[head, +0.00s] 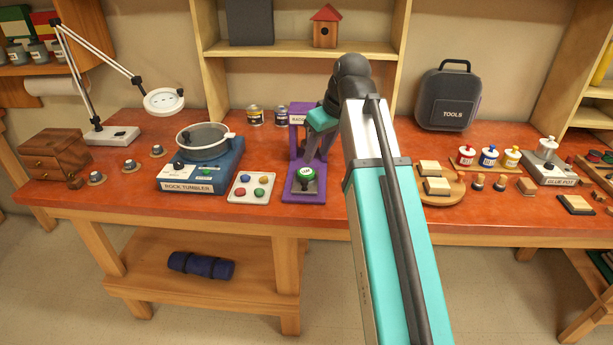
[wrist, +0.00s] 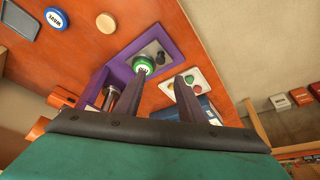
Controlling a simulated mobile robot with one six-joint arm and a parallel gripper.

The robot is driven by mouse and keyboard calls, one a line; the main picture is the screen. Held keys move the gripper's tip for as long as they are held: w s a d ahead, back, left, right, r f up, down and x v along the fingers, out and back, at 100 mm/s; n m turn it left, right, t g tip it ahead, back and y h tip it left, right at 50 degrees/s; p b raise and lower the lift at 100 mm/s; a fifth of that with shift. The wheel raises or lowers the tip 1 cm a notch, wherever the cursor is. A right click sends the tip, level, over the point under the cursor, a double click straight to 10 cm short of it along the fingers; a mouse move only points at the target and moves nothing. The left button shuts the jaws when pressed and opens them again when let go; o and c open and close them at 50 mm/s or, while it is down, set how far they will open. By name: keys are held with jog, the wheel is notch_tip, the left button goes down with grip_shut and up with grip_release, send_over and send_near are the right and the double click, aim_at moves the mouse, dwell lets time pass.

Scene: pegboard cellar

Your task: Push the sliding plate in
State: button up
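The purple press (head: 297,125) stands on the orange-red table left of my arm. Its low purple base reaches toward the front edge. On it the grey sliding plate (head: 302,186) sticks out, with a round green badge (head: 306,174) on top. In the wrist view the plate (wrist: 156,50) shows with the green badge (wrist: 144,66) and a dark knob-like part beside it. My gripper (wrist: 166,76) is open, its two dark fingers apart and nothing between them. The left fingertip is close to the badge; I cannot tell whether it touches.
A white tray with coloured buttons (head: 251,188) is just left of the press. The rock tumbler (head: 203,165) is farther left. Two cans (head: 255,115) stand behind. Wooden blocks (head: 437,186) lie on a round board at right. The table's front edge is close to the press.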

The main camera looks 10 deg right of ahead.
aim_at(305, 181)
jog(key=shift+p+x, duration=0.7)
jog(key=shift+x, duration=5.25)
grip_shut()
